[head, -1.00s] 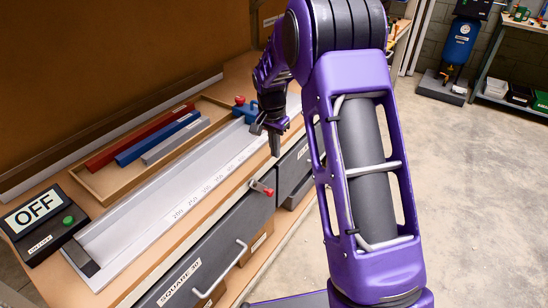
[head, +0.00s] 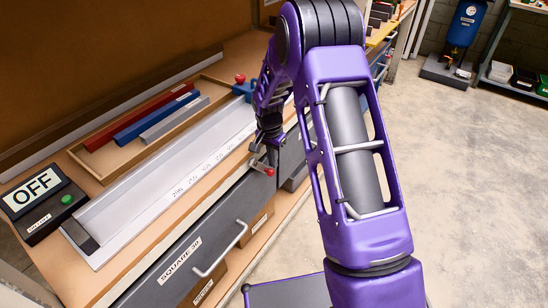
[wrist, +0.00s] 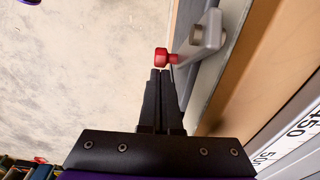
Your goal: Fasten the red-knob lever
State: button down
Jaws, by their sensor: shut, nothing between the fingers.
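The lever (head: 259,166) with the red knob is mounted at the bench's front edge, above a grey drawer front. In the wrist view it is a grey metal arm (wrist: 203,38) with the red knob (wrist: 161,57) at its left end. My gripper (head: 272,157) is at the lever, with its tips close to the knob. In the wrist view my gripper (wrist: 161,73) is shut and empty, and its tips are just below the knob in the picture. I cannot tell whether they touch it. The arm partly hides the area behind the gripper.
A white ruled channel (head: 150,180) runs along the bench. Behind it lies a wooden tray (head: 88,163) with red, blue and grey bars. An OFF box (head: 38,205) stands at left. A blue part with another red knob (head: 240,78) is behind my arm. Open floor lies right.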

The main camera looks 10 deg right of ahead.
jog(key=shift+s+f+g+y+p, duration=0.1)
jog(key=shift+f+g+y+p, duration=0.25)
jog(key=shift+p, duration=0.2)
jog(key=shift+s+a+f+b, duration=0.2)
jog(key=shift+a+f+b, duration=0.15)
jog(key=shift+f, duration=0.1)
jog(key=shift+d+r, duration=0.1)
